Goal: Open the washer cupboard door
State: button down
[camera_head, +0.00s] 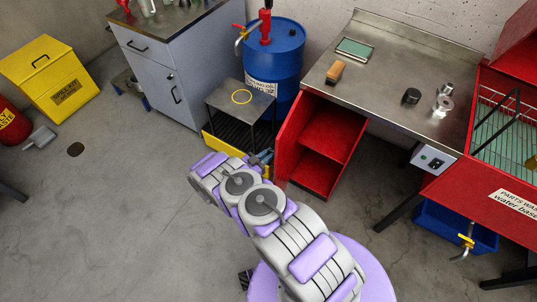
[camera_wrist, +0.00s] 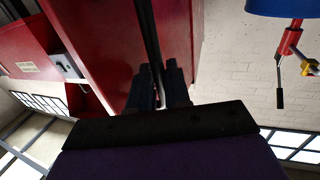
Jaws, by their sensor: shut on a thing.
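The red washer cupboard (camera_head: 318,160) stands under the steel bench in the head view. Its front is open, showing a shelf and the bottom inside. Its red door (camera_head: 291,132) stands swung out at the left side. My gripper (camera_head: 265,157) is at the door's outer side, near its free edge; the fingers are small and partly hidden by my arm there. In the wrist view my gripper (camera_wrist: 160,92) is shut on a dark bar, the door handle (camera_wrist: 148,35), which runs up along the red door panel (camera_wrist: 98,40).
The bench top (camera_head: 385,80) holds small items. The red parts washer (camera_head: 490,190) is at right. Floor (camera_head: 120,200) at left is clear.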

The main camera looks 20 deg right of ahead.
jog(key=c, duration=1.3)
grip_release()
jog(key=v, duration=1.7)
jog(key=shift+a+f+p, duration=0.15)
jog(key=shift+p, duration=0.2)
